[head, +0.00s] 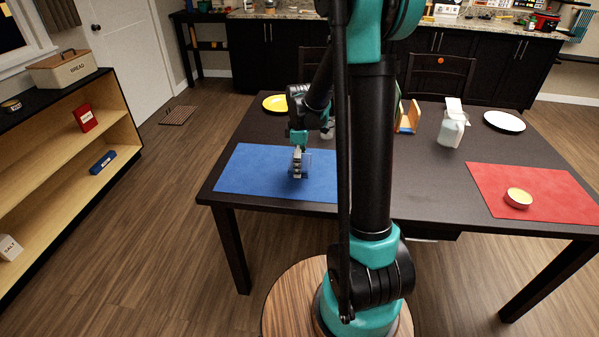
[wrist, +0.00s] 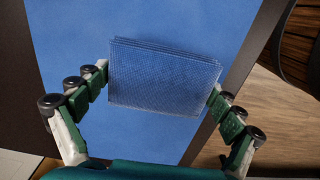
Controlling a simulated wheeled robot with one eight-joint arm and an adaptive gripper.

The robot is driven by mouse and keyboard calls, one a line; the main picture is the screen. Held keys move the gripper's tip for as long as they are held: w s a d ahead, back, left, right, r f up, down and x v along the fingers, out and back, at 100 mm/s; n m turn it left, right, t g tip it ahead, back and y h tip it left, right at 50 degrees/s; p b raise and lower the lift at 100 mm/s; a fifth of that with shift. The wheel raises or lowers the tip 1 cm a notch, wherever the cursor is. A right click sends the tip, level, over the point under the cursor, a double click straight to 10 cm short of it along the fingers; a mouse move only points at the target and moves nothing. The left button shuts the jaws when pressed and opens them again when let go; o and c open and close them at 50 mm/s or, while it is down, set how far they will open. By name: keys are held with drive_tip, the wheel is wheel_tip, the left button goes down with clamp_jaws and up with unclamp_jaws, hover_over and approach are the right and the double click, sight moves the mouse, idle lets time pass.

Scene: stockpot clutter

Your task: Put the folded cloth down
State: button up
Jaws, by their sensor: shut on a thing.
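The folded cloth (wrist: 163,82) is a blue, layered, rectangular bundle between the two fingers of my gripper (wrist: 160,85) in the wrist view. My gripper is shut on it, with a finger against each short side. In the head view my gripper (head: 299,165) is over the blue mat (head: 245,172) at the left of the table. The cloth is hard to make out there against the mat. Whether the cloth touches the mat or hangs just above it, I cannot tell.
The dark table (head: 420,180) also bears a red mat (head: 560,190) with a small round tin (head: 518,198), a white plate (head: 504,121), a yellow plate (head: 275,103) and a pale jug-like container (head: 451,130). A low shelf (head: 75,145) stands at the left. The blue mat looks otherwise clear.

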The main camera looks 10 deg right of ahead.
drive_tip(key=shift+f, duration=1.9)
drive_tip(key=o, duration=1)
drive_tip(key=shift+f, duration=0.1)
